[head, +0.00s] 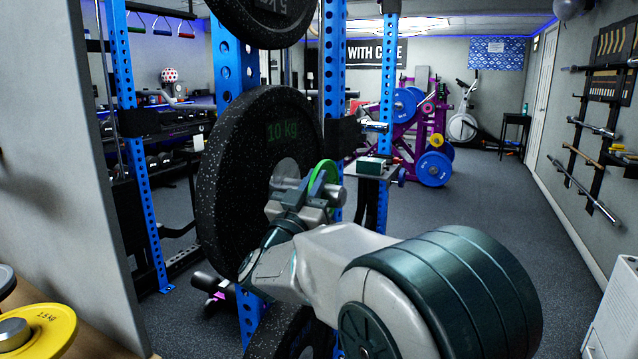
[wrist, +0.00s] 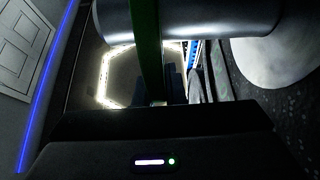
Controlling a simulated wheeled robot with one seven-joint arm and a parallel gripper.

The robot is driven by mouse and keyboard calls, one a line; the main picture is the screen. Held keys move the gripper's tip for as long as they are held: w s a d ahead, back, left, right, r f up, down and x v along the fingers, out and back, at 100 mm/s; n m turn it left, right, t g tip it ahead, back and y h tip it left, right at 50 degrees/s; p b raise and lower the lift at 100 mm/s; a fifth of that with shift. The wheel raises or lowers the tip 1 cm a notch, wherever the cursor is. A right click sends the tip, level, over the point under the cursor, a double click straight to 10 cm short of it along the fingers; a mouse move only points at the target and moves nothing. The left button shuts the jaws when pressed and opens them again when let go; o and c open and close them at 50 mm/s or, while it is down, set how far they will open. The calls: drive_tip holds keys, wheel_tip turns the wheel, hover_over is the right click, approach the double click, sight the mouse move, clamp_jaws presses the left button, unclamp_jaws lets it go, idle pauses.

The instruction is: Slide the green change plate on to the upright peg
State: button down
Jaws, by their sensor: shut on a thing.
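The green change plate (head: 322,176) is seen nearly edge-on in the head view, upright, at the outer side of the blue rack post. My gripper (head: 303,200) is shut on its near edge. The grey metal peg (head: 336,194) sticks out sideways from the rack, with its free end to the right of the plate. In the wrist view the green plate (wrist: 146,45) crosses the peg (wrist: 215,20), which shows on both sides of it, so the plate appears to be around the peg. The plate's hole is hidden.
A large black 10 kg plate (head: 240,180) hangs on the rack just left of the green plate. Other black plates hang above (head: 262,15) and below (head: 290,335). A yellow plate (head: 40,325) lies at the lower left. A small stand (head: 375,168) is behind.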

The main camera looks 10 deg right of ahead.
drive_tip(key=shift+w+a+r, duration=0.15)
drive_tip(key=shift+w+a, duration=0.5)
drive_tip(key=shift+a, duration=0.25)
drive_tip(key=shift+w+a, duration=0.15)
drive_tip(key=shift+a, duration=0.1)
drive_tip(key=c, duration=1.4)
unclamp_jaws()
drive_tip(key=shift+c, duration=0.2)
drive_tip(key=b+v, duration=0.1)
drive_tip(key=v, duration=1.3)
drive_tip(key=shift+d, duration=0.1)
